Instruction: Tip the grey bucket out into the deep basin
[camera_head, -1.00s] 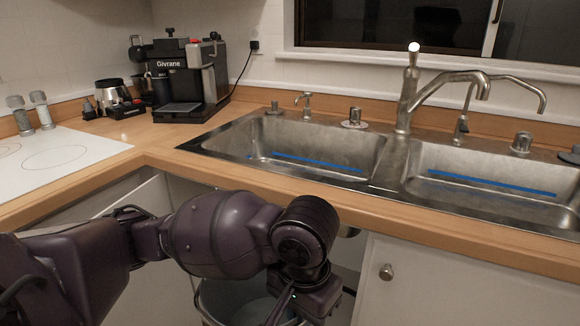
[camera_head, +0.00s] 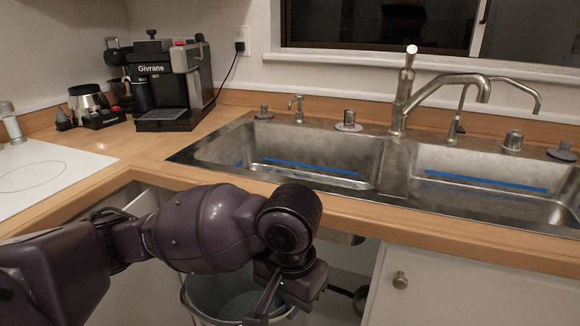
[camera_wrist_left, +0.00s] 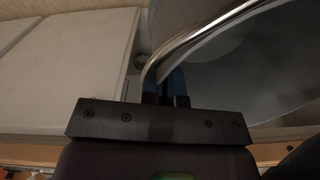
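The grey bucket (camera_head: 201,303) is low in the head view, in front of the counter and below its edge, partly hidden by my left arm. My left gripper (camera_head: 270,298) is at its right side. In the left wrist view the bucket's wall (camera_wrist_left: 275,75) and bright rim or handle cross close over the fingers (camera_wrist_left: 167,88). The fingers are close together and look shut on it. The bucket's contents are not clear. The sink has a left basin (camera_head: 310,150) and a right basin (camera_head: 485,185), each with a blue strip. I cannot tell which is deeper. My right gripper is out of view.
A wooden counter edge (camera_head: 400,218) lies between the bucket and the sink. Faucets (camera_head: 405,95) stand behind the basins. A coffee machine (camera_head: 172,85) and white cooktop (camera_head: 40,178) are left. A white cabinet door (camera_head: 460,285) is at lower right.

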